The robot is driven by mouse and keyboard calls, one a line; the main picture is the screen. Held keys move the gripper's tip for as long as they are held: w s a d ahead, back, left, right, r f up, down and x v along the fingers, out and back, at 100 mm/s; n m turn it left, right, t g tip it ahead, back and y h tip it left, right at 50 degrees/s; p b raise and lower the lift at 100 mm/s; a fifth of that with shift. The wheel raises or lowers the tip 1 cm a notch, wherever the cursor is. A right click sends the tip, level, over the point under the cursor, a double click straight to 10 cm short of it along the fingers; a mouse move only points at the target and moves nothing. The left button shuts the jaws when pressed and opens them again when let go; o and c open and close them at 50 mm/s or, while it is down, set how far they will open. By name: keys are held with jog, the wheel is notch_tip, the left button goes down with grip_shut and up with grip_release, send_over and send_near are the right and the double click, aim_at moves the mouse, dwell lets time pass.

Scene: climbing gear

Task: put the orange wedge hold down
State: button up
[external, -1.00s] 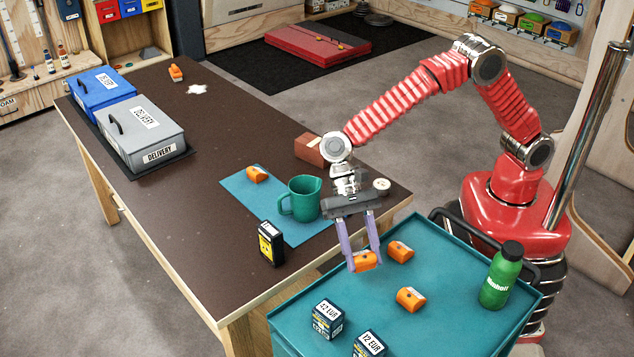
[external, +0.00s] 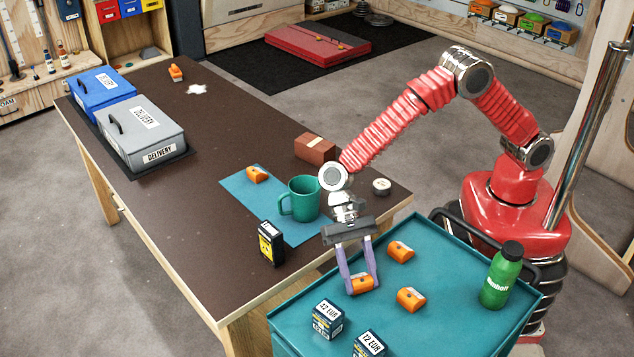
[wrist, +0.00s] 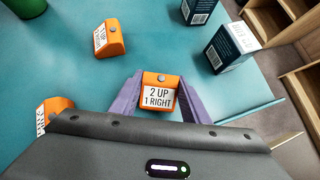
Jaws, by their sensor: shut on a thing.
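My gripper (external: 358,288) is shut on an orange wedge hold (external: 361,285) low over the teal cart top, near its left side. In the wrist view the held wedge (wrist: 160,92) sits between the purple fingers (wrist: 160,100) and bears a label reading "2 UP 1 RIGHT". I cannot tell whether it touches the cart surface. Two more orange wedges lie on the cart: one behind (external: 400,252) and one to the right (external: 410,298). Another orange wedge (external: 257,174) lies on the blue mat on the table.
The teal cart (external: 455,265) also carries a green bottle (external: 500,277) and two dark price-labelled boxes (external: 327,318) (external: 369,344). A green mug (external: 303,196) and a black-yellow box (external: 270,243) stand on the table beside it.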

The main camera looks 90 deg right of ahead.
jog(key=shift+f, duration=0.25)
jog(key=o, duration=1.1)
jog(key=shift+c, duration=0.2)
jog(key=shift+r, duration=0.15)
jog(key=v, duration=1.1)
jog(key=shift+d+r, duration=0.1)
jog(key=shift+d, duration=0.1)
jog(key=shift+w+d+r, duration=0.1)
jog(key=shift+d+r, duration=0.05)
jog(key=shift+r, duration=0.05)
